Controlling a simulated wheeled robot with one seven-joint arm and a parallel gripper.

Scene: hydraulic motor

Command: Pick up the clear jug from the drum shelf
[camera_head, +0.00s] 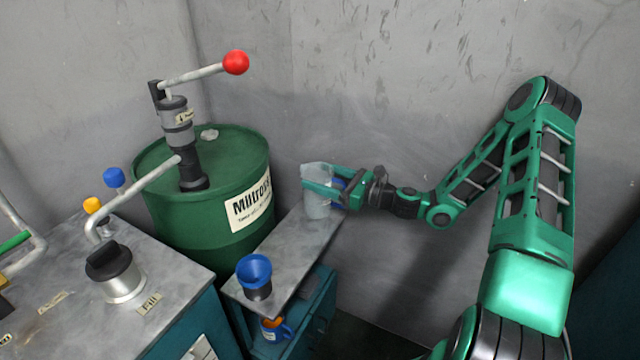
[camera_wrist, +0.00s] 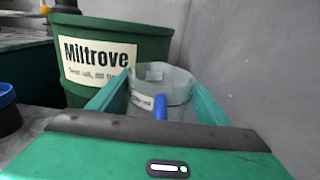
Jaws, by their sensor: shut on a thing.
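The clear jug (camera_head: 317,204) stands upright at the back end of the grey metal shelf (camera_head: 292,245) beside the green drum. My gripper (camera_head: 322,188) reaches in from the right with its two green fingers around the jug, shut on it. In the wrist view the jug (camera_wrist: 165,84) sits between the fingers, with a small label on its side and a blue part in front of it. The jug's lower part is hidden there by my gripper. I cannot tell whether its base touches the shelf.
A green drum (camera_head: 215,190) with a hand pump and red-knobbed lever (camera_head: 236,62) stands left of the jug. A blue funnel-like cup (camera_head: 254,272) is at the shelf's front end. An orange item (camera_head: 275,326) sits below. Grey walls close in behind.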

